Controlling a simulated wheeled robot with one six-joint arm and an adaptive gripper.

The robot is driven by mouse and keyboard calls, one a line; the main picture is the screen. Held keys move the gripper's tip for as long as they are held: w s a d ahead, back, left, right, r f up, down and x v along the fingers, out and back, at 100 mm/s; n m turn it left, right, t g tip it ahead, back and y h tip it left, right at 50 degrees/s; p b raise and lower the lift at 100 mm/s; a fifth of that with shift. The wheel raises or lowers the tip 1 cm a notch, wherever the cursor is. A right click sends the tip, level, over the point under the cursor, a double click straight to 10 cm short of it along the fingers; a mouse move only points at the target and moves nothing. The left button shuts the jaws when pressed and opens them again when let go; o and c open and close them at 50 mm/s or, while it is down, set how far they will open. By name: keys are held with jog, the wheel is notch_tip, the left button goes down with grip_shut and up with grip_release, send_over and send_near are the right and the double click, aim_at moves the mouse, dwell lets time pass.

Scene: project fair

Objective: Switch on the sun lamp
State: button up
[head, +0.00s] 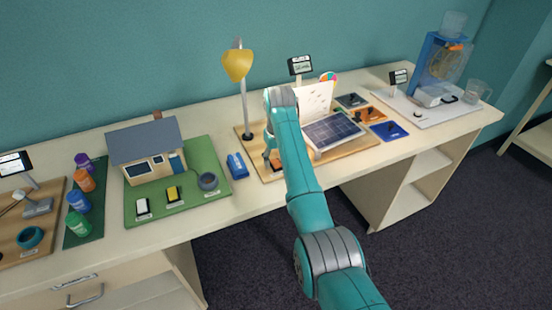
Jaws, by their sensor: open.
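The sun lamp has a yellow shade (237,65) on a thin upright grey pole, which rises from the left back of a wooden board (247,151). A small dark part (248,137) sits at the foot of the pole. I cannot make out a lamp switch for certain. My arm reaches over the board to the right of the pole.
A solar panel (333,130) and a white board (316,100) stand right of my arm. A blue object (237,166) lies left of the wooden board. A model house (150,155) stands on a green base further left. Colored plates (389,130) lie to the right.

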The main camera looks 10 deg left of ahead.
notch_tip(320, 180, up, 12)
jog(key=s, duration=0.1)
jog(key=shift+d, duration=0.3)
dwell(0.5)
